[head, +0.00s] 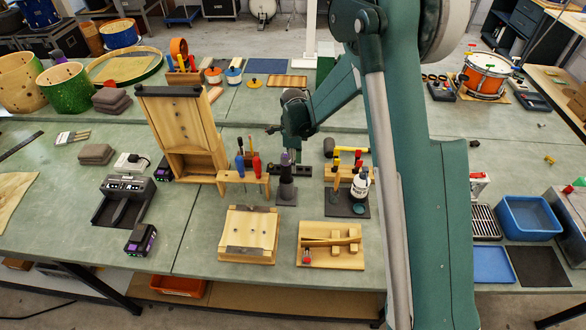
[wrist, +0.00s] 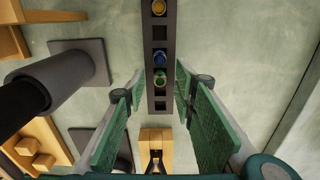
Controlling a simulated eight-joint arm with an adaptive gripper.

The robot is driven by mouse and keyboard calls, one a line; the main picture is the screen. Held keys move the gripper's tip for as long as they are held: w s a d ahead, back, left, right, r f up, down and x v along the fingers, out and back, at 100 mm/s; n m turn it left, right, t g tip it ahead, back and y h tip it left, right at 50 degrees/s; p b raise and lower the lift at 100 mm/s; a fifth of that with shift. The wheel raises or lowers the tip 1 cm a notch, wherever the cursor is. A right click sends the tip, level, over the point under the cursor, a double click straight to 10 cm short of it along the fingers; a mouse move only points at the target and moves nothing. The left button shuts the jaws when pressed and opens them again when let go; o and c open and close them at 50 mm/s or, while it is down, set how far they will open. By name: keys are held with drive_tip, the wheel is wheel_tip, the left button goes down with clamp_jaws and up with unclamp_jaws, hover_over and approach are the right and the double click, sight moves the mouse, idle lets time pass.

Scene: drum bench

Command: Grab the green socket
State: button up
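A green socket (wrist: 160,79) sits in a dark socket rail (wrist: 159,104), close to a blue socket (wrist: 160,58). A yellow socket (wrist: 159,8) is farther up the rail. My gripper (wrist: 159,86) is open, with green-padded fingers on either side of the rail around the green socket. I see no contact, but the height gap is hard to judge. In the head view my gripper (head: 291,150) points down over the bench behind a dark upright tool, and I cannot make out the sockets there.
A thick dark cylinder on a grey base (wrist: 84,62) stands left of the rail in the wrist view. A wooden piece (wrist: 156,138) lies below the rail. In the head view, a screwdriver rack (head: 243,179) and a bottle (head: 360,185) stand near my gripper. The bench right of the rail is clear.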

drive_tip(key=shift+c, duration=0.3)
clamp_jaws()
drive_tip(key=shift+r, duration=0.1)
wheel_tip(320, 180, up, 10)
idle(0.7)
idle(0.4)
